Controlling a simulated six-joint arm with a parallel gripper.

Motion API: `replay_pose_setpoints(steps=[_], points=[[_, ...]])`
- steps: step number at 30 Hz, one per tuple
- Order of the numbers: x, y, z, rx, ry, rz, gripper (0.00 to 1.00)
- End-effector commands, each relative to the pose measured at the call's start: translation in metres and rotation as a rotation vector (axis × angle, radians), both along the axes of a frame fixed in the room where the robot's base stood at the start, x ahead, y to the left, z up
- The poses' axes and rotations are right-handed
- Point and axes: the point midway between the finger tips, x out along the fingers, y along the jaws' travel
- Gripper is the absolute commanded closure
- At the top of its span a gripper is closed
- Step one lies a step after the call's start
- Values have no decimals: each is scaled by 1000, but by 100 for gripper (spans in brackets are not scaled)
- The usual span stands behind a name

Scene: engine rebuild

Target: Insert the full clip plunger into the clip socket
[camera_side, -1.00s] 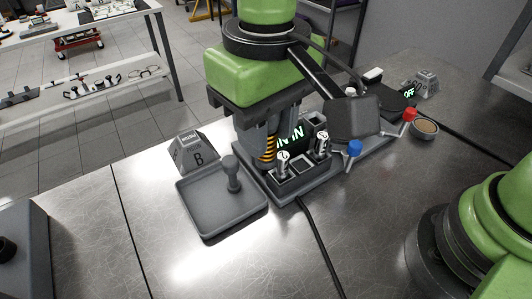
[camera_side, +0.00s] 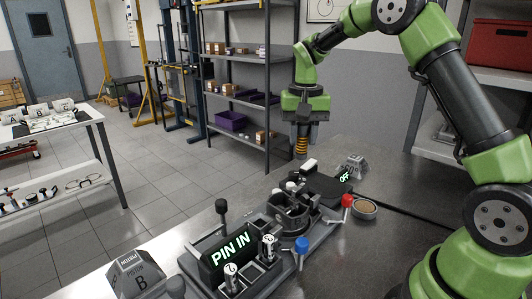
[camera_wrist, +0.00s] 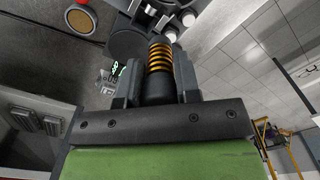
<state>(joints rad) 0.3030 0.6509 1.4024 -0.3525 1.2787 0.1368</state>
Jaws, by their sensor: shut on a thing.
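My gripper (camera_side: 301,130) hangs down in the side view, above the far end of the dark fixture. It is shut on the plunger, a dark cylinder with an orange coil spring (camera_side: 301,147) below the fingers. In the wrist view the plunger (camera_wrist: 161,57) stands upright between the two fingers of my gripper (camera_wrist: 158,90), its spring end pointing at the fixture. The plunger is apart from the fixture in the side view. A round dark ring holder (camera_side: 290,212) sits on the fixture. I cannot tell which opening is the clip socket.
A lit "PIN IN" display (camera_side: 230,248) and two white cylinders stand at the near end. A blue-capped lever (camera_side: 301,245), a red-capped lever (camera_side: 347,200) and a round brown-filled dish (camera_side: 364,207) lie to the right. An "OFF" display (camera_side: 344,177) is behind them.

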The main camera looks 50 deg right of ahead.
Motion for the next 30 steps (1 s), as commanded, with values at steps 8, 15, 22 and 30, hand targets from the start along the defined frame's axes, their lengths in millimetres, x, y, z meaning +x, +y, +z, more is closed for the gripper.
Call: replay_pose_setpoints(steps=[8, 15, 22, 30], points=[[-11, -39, -14, 2, 4, -97, 93], [-10, -38, -45, 2, 3, -95, 93], [-10, -38, -59, 1, 1, -95, 93], [-10, -38, -83, 1, 2, -95, 93]])
